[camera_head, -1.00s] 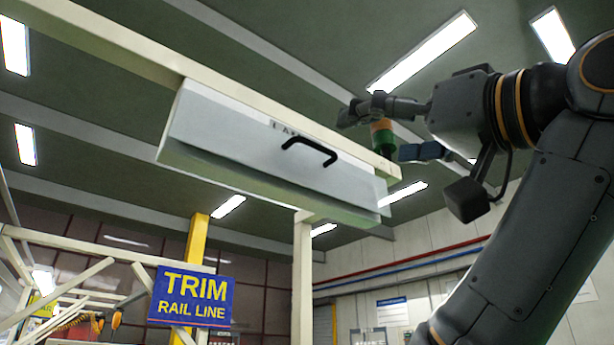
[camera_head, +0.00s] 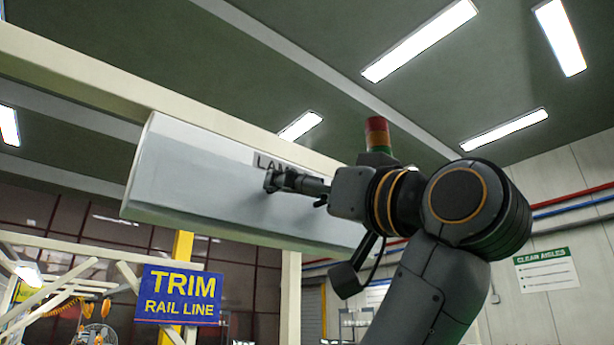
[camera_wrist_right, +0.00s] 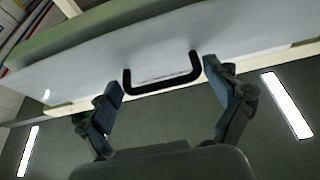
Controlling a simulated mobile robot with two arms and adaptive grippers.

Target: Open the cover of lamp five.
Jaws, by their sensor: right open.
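The lamp cover (camera_head: 190,180) is a long pale grey housing hanging under a cream beam, with a label partly reading "LAM"; the rest of the label is hidden by my arm. My right gripper (camera_head: 272,180) is in front of the cover, just below the label, and hides the handle in the head view. In the right wrist view the black U-shaped handle (camera_wrist_right: 163,86) on the cover (camera_wrist_right: 85,75) lies between the spread fingers of my open right gripper (camera_wrist_right: 164,76). I see no grip on the handle. My left gripper is not in view.
The cream beam (camera_head: 60,55) runs above the cover. A red and green stack light (camera_head: 377,135) stands behind my right arm. A blue "TRIM RAIL LINE" sign (camera_head: 178,296) hangs at lower left. Space below the cover's left part looks free.

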